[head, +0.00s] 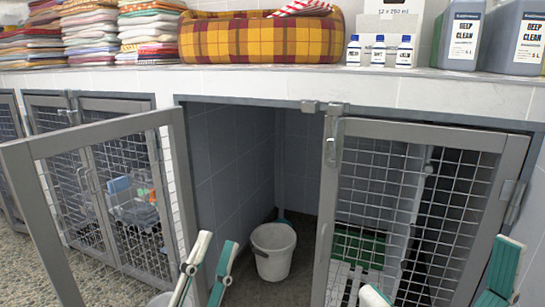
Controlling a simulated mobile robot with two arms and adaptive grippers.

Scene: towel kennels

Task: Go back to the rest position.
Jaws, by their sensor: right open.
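My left gripper (215,245) is at the bottom centre of the head view, in front of the open kennel (235,145). Its two fingers stand apart with nothing seen between them. My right gripper (440,272) is at the lower right, in front of the closed mesh door (420,200). Its fingers are wide apart and nothing is seen held. The lower parts of both grippers are cut off by the picture's bottom edge.
An open mesh door (110,200) stands at the left. A white bucket (273,250) is inside the open kennel. On the counter (270,84) are folded towels (90,32), a plaid pet bed (262,40), small bottles (378,50) and large cleaner jugs (515,38).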

